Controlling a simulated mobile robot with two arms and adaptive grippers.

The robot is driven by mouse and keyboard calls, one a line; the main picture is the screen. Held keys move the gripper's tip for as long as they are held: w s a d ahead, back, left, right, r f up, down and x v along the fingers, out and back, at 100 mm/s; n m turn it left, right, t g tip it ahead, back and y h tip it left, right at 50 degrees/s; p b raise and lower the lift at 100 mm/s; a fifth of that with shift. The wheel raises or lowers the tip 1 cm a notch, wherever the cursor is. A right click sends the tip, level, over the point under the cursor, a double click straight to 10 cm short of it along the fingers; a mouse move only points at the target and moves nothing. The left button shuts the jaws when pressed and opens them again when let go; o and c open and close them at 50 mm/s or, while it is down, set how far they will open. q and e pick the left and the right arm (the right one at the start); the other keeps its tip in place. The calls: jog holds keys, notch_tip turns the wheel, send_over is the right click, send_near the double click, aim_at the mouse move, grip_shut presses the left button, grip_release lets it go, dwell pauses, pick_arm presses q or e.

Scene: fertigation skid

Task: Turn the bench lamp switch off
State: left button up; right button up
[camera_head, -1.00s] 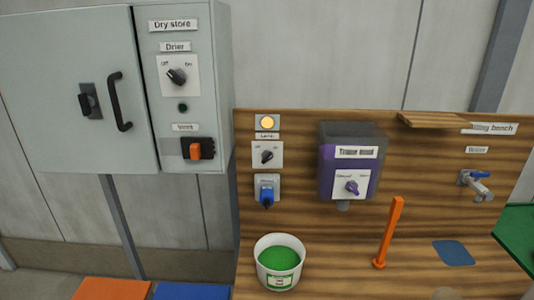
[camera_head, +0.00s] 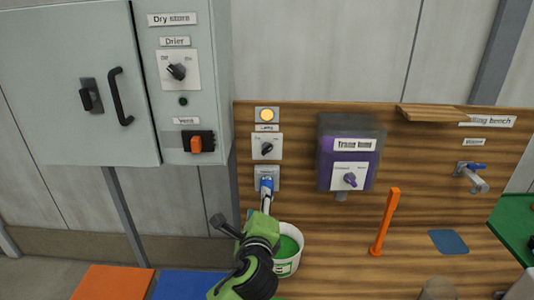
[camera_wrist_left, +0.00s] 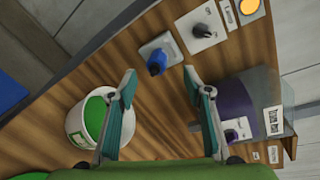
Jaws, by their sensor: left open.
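The lamp switch (camera_head: 267,147) is a dark rotary knob on a pale plate on the wooden back panel, below a "Lamp" label. The knob looks turned towards the right-hand mark. Above it the round amber lamp (camera_head: 266,114) glows. The wrist view also shows the switch (camera_wrist_left: 203,31) and the lamp (camera_wrist_left: 250,8). My left gripper (camera_head: 266,207) is in front of the panel, below the switch and over the blue connector's lower part. In the wrist view its two fingers (camera_wrist_left: 160,84) are spread and empty, apart from the switch. My right gripper is not in view.
The blue connector (camera_wrist_left: 157,62) sticks out just below the switch. A purple-fronted box (camera_head: 347,160) is to the right. A white bucket with green contents (camera_head: 284,268) stands behind my left arm. An orange upright handle (camera_head: 385,222) and a tap (camera_head: 471,177) are farther right.

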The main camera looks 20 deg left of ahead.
aim_at(267, 152)
pick_arm(q)
jog(key=w+r+m+t, duration=0.2)
jog(key=w+r+m, duration=0.2)
jog(key=r, duration=0.3)
jog(key=shift+n, duration=0.3)
jog(key=p+x, duration=0.1)
jog(key=x, duration=0.2)
jog(key=p+x, duration=0.1)
jog(key=x, duration=0.3)
jog(key=p+x, duration=0.1)
jog(key=x, duration=0.3)
jog(key=shift+w+d+f+p, duration=0.15)
jog(key=shift+w+d+p, duration=0.05)
jog(key=shift+d+p, duration=0.1)
jog(key=shift+x, duration=0.85)
jog(key=shift+s+f, duration=0.1)
jog(key=shift+f, duration=0.05)
jog(key=c, duration=1.1)
